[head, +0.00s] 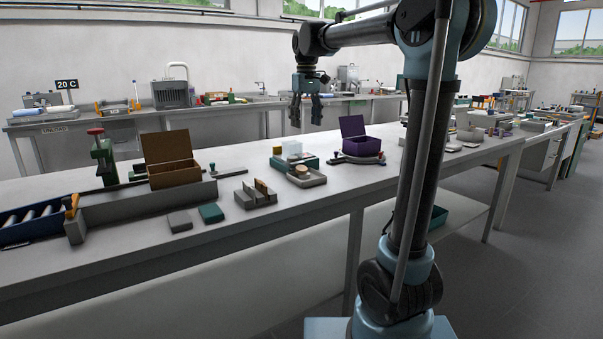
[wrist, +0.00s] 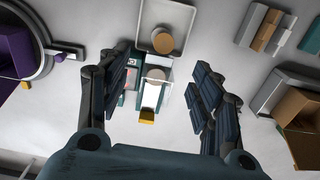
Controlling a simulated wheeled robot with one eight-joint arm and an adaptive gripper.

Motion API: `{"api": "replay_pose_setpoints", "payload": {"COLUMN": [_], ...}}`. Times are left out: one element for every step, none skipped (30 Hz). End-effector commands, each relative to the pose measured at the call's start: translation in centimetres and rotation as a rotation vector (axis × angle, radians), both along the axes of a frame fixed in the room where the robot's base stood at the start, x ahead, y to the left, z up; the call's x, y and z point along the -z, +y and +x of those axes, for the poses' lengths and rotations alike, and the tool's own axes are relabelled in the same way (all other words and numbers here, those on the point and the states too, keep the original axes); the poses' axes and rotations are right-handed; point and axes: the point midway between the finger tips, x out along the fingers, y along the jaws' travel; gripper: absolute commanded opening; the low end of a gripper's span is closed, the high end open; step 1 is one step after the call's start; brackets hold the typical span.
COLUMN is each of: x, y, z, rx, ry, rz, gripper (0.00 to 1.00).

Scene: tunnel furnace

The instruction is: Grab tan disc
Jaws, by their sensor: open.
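The tan disc (head: 301,169) sits in a shallow grey tray (head: 316,181) near the front of the bench. In the wrist view the disc (wrist: 162,40) lies near the lower edge of the tray (wrist: 183,14), at the top middle. My gripper (head: 305,108) is open and hangs above the bench, well over the tray area. In the wrist view my gripper (wrist: 160,84) has its two fingers spread wide, with the disc beyond them towards the top. Nothing is between the fingers at their height.
A teal base with a white block (head: 292,148) stands just behind the tray. A purple open box (head: 360,147) is to the right, a brown open box (head: 174,176) to the left. A grey slotted holder (head: 256,196) stands left of the tray. The bench front is mostly clear.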

Motion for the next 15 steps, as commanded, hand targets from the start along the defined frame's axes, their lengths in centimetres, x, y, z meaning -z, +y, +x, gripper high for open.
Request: {"api": "replay_pose_setpoints", "payload": {"x": [-0.2,-0.3,-0.4,-0.3,-0.2,0.1,0.4,0.7,1.3,1.8,2.3,3.1,3.6,4.1,4.8], "y": [0.5,0.7,0.9,1.0,1.1,1.2,1.2,1.2,1.2,1.2,1.2,1.2,1.2,1.2,1.2], "z": [0.5,0.6,0.8,0.9,0.9,1.0,1.0,1.0,1.0,1.0,1.0,1.0,1.0,0.9,0.9], "rx": [-0.008,-0.011,-0.015,-0.017,-0.018,-0.019,-0.020,-0.020,-0.020,-0.020,-0.019,-0.019,-0.019,-0.019,-0.019], "ry": [0.002,0.004,0.005,0.005,0.006,0.006,0.006,0.006,0.006,0.006,0.006,0.006,0.006,0.006,0.006], "rz": [-0.001,-0.001,-0.002,-0.002,-0.003,-0.003,-0.003,-0.003,-0.003,-0.003,-0.003,-0.003,-0.003,-0.003,-0.003], "gripper": [0.59,0.59,0.59,0.59,0.59,0.59,0.59,0.59,0.59,0.59,0.59,0.59,0.59,0.59,0.59]}}
